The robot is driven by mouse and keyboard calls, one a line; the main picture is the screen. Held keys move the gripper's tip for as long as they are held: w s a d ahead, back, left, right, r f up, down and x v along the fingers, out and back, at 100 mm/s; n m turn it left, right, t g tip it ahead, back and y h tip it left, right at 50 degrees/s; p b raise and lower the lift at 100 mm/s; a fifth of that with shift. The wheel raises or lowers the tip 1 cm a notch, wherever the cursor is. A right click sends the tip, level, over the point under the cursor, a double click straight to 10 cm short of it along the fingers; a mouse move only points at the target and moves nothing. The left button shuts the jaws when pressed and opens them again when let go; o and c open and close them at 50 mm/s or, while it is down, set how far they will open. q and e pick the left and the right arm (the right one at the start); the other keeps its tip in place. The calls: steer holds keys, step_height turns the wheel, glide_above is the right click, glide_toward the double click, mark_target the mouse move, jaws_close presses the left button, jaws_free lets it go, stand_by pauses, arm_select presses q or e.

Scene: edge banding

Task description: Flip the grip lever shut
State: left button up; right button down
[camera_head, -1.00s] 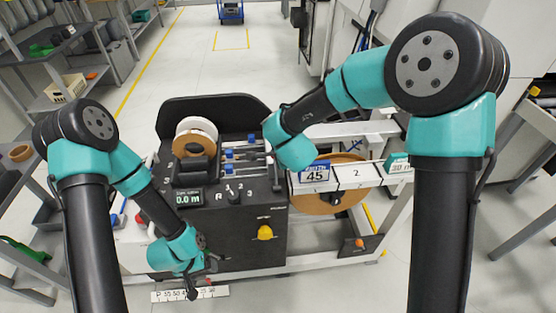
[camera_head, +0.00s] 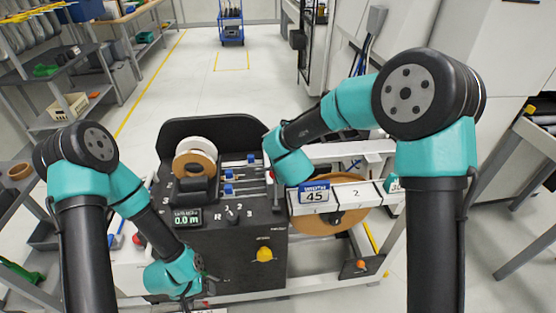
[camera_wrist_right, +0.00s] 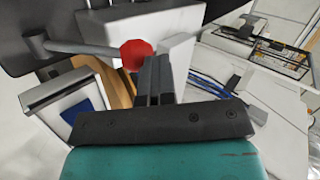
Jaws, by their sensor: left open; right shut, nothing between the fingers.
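The grip lever shows in the right wrist view as a grey rod (camera_wrist_right: 85,48) ending in a red ball knob (camera_wrist_right: 136,55). My right gripper (camera_wrist_right: 156,62) is shut and empty, its fingertips close beside the knob on its right. I cannot tell whether they touch it. In the head view the right gripper is hidden behind my right forearm, over the black edge banding machine (camera_head: 220,259). My left gripper (camera_head: 200,284) is open, low in front of the machine, small and partly hidden by its own wrist.
A tape roll (camera_head: 194,164) and blue-capped guides (camera_head: 229,175) sit on the machine top. A yellow knob (camera_head: 264,254) is on its front.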

step_height(320, 180, up, 13)
steer(key=d, duration=0.2)
steer(key=shift+s+d+f, duration=0.15)
steer(key=shift+d+f, duration=0.05)
steer(key=shift+d, duration=0.1)
stand_by(0.8)
